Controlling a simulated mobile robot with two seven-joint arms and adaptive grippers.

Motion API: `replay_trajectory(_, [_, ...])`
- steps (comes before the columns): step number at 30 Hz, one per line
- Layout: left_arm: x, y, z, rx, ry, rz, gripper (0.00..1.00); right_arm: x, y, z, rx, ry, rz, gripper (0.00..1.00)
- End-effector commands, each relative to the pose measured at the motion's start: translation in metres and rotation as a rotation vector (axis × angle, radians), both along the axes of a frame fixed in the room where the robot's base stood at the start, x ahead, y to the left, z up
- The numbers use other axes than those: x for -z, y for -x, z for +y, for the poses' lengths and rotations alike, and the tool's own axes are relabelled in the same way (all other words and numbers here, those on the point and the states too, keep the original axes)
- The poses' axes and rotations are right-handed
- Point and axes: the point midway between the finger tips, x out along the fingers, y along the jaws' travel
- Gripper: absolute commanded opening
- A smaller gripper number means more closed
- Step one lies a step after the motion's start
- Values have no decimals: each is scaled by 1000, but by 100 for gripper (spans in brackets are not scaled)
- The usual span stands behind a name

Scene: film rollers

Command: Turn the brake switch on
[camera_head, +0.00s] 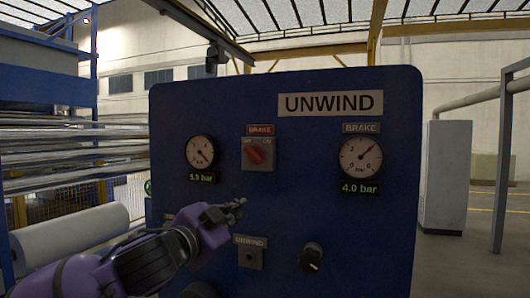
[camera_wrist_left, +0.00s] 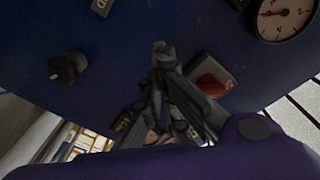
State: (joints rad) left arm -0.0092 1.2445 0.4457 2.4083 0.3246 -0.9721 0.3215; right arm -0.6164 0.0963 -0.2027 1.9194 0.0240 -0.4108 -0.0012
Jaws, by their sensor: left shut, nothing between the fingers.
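The brake switch is a red rotary handle (camera_head: 255,153) on a grey square plate under a red BRAKE label (camera_head: 260,130) on the blue panel. The handle tilts toward the upper left; the small position lettering is hard to read. In the left wrist view the red handle (camera_wrist_left: 211,87) is partly hidden behind my left gripper (camera_wrist_left: 163,48). In the head view my purple-armed left gripper (camera_head: 239,205) is shut and empty, below and slightly left of the switch, apart from it in the picture. My right gripper is in neither view.
The blue UNWIND panel (camera_head: 220,110) carries a left gauge (camera_head: 200,151), a right BRAKE gauge (camera_head: 360,157), a black knob (camera_head: 312,257) and a small UNWIND plate (camera_head: 250,254). Rollers stand left. A grey cabinet (camera_head: 446,175) stands right. The panel face around the switch is mostly flat.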

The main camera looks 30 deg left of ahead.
Motion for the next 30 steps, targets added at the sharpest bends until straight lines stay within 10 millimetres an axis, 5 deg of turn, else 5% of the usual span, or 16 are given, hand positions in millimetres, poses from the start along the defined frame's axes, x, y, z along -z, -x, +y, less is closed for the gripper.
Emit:
replay_trajectory(1, [-37,-1,-12,34,-34,-56,0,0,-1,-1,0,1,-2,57])
replay_trajectory(3, [-75,1,-27,73,-66,-117,0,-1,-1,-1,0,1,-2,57])
replay_trajectory(9, [-135,9,-55,143,-117,-212,0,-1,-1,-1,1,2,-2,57])
replay_trajectory(23, [-144,10,-60,153,-125,-226,0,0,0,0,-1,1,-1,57])
replay_trajectory(30, [-152,-16,-59,151,-129,-225,0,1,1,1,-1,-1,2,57])
